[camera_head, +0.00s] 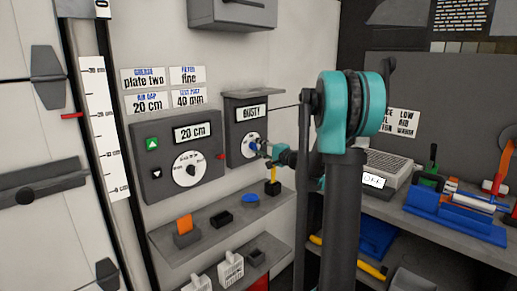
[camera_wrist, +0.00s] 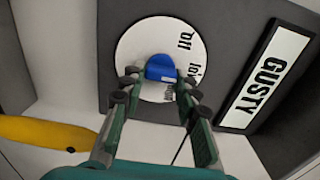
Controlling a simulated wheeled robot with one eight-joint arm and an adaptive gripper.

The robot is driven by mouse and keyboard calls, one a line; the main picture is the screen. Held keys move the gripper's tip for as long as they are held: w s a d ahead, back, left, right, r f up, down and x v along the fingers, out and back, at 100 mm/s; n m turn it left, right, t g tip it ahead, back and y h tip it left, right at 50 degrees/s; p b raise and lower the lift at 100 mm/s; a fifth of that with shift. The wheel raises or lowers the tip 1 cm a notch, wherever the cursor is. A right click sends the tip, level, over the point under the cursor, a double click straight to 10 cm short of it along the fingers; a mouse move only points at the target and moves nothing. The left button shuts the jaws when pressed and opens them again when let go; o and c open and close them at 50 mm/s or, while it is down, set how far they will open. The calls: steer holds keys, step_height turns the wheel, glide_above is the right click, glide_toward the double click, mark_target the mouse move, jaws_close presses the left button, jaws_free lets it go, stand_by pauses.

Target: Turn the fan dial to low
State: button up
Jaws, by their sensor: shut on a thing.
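The fan dial is a round white plate (camera_wrist: 135,45) on a dark grey box, with a blue knob (camera_wrist: 160,66) at its middle. "Off" shows on the upper right of the plate in the wrist view, with partly hidden words lower down. My gripper (camera_wrist: 160,82) is shut on the blue knob, one finger on each side. In the head view my gripper (camera_head: 262,149) reaches the dial from the right and hides part of it. The knob's exact pointing is hard to tell.
A sign (camera_wrist: 265,77) reading "GUSTY" is beside the dial. A second grey box (camera_head: 178,160) with a "20 cm" display and its own dial stands to the left. A shelf (camera_head: 215,235) with small items lies below. A yellow thing (camera_wrist: 45,132) shows at lower left in the wrist view.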

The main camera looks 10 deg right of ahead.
steer(key=o, duration=1.2)
steer(key=shift+c, duration=0.2)
steer(key=v, duration=1.2)
steer(key=s+a+f+n+g+h, duration=0.3)
steer(key=s+a+f+n+g, duration=0.25)
steer(key=s+a+f, duration=0.6)
steer(key=s+d+f+n+g+h, duration=0.2)
steer(key=s+d+f+h, duration=0.1)
steer(key=s+f, duration=0.4)
steer(key=s+d+f+n+g+h, duration=0.3)
steer(key=s+f, duration=0.4)
steer(key=s, duration=0.6)
steer(key=shift+s+d+h, duration=0.35)
steer(key=shift+d+h, duration=0.45)
steer(key=shift+d, duration=0.25)
